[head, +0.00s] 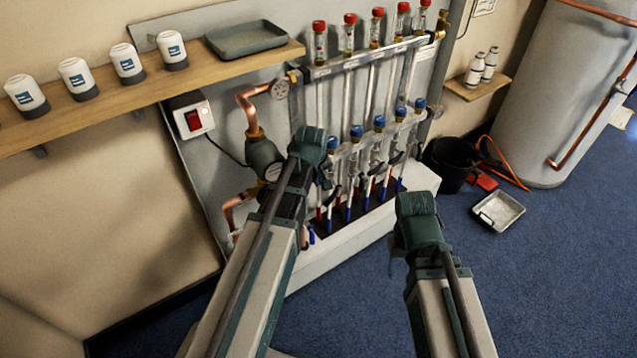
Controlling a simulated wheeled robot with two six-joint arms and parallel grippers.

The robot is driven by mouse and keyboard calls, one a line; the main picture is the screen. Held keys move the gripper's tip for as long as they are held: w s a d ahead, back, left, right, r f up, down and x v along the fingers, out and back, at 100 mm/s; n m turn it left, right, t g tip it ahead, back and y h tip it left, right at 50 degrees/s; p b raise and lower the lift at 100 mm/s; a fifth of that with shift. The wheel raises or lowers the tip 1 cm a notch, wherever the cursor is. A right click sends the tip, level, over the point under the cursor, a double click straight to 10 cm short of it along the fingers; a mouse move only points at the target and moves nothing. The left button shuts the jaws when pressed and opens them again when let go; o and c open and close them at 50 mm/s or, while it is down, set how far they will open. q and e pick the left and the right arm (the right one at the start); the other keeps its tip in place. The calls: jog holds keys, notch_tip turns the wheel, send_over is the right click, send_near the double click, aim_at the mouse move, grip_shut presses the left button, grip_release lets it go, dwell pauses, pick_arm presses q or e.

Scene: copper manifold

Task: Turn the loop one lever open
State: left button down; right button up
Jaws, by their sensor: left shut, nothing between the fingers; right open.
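The manifold (372,62) is on a grey backboard, with a top row of red-capped flow gauges and a lower row of blue caps (379,122). Below the lower bar are small dark levers (363,181) and red and blue pipe ends. Which lever is loop one is not readable; the leftmost part of the lower row is partly hidden behind my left arm. My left gripper (312,148) is in front of the left end of the lower bar, shut and empty; contact cannot be told. My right gripper (418,212) is open and empty, right of and nearer than the manifold.
A pump with copper pipe (262,152) sits left of the manifold. A red switch box (193,120) is on the wall. A shelf (135,82) holds white canisters and a tray (246,39). Right are a black bucket (450,165), a metal tray (498,211) and a tank (560,90).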

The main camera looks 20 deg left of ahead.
pick_arm(q)
jog(key=b, duration=0.8)
send_over(326, 204)
jog(key=s+a, duration=0.1)
jog(key=a, duration=0.1)
notch_tip(326, 204, down, 9)
jog(key=shift+w+d+f+b, duration=0.4)
jog(key=shift+d+f+b, duration=0.4)
jog(key=shift+b, duration=0.15)
jog(key=shift+w+d+f, duration=0.15)
jog(key=shift+d+f, duration=0.1)
jog(key=shift+f+t+b, duration=0.25)
jog(key=shift+t+b, duration=0.05)
jog(key=shift+b, duration=0.4)
